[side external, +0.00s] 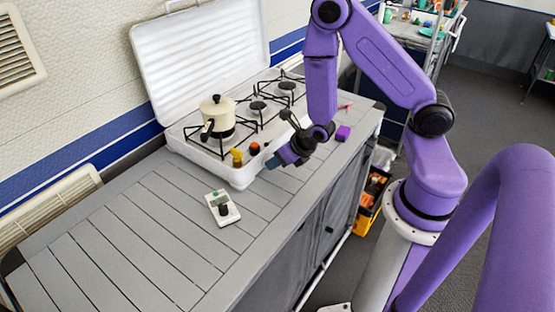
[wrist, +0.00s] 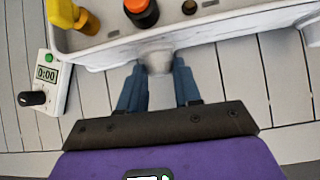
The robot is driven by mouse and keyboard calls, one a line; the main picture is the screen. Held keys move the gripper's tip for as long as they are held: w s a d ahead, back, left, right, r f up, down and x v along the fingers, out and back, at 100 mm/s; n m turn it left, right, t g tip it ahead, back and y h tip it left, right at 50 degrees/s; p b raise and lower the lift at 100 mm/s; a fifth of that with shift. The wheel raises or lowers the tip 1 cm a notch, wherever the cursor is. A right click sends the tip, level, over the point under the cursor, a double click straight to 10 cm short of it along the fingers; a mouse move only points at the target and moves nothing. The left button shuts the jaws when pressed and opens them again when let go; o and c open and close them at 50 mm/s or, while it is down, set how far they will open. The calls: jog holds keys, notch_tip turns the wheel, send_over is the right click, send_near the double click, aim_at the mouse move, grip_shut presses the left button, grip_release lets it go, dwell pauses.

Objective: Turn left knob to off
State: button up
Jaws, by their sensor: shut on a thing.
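A white stove (side external: 205,160) stands on the counter with its lid up. In the wrist view, a yellow piece (wrist: 65,14), a black piece with an orange top (wrist: 141,12) and a small dark one (wrist: 189,7) sit along its front edge. I cannot tell which is the left knob. The yellow piece (side external: 236,157) and the orange-red top (side external: 254,148) also show in the side view. My gripper (wrist: 157,75) is at the stove's front wall, shut on a pale rounded stub (wrist: 157,58) between its blue-grey fingers. In the side view my gripper (side external: 275,162) partly hides that spot.
A cream pot (side external: 217,115) stands on the left burner. A white timer (side external: 222,207) with a black dial lies on the counter to the left. The left part of the counter is clear.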

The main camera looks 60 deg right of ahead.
jog(key=shift+w+r, duration=0.1)
jog(key=o, duration=0.8)
jog(key=shift+c, duration=0.2)
jog(key=shift+a+h, duration=0.15)
jog(key=shift+h, duration=0.15)
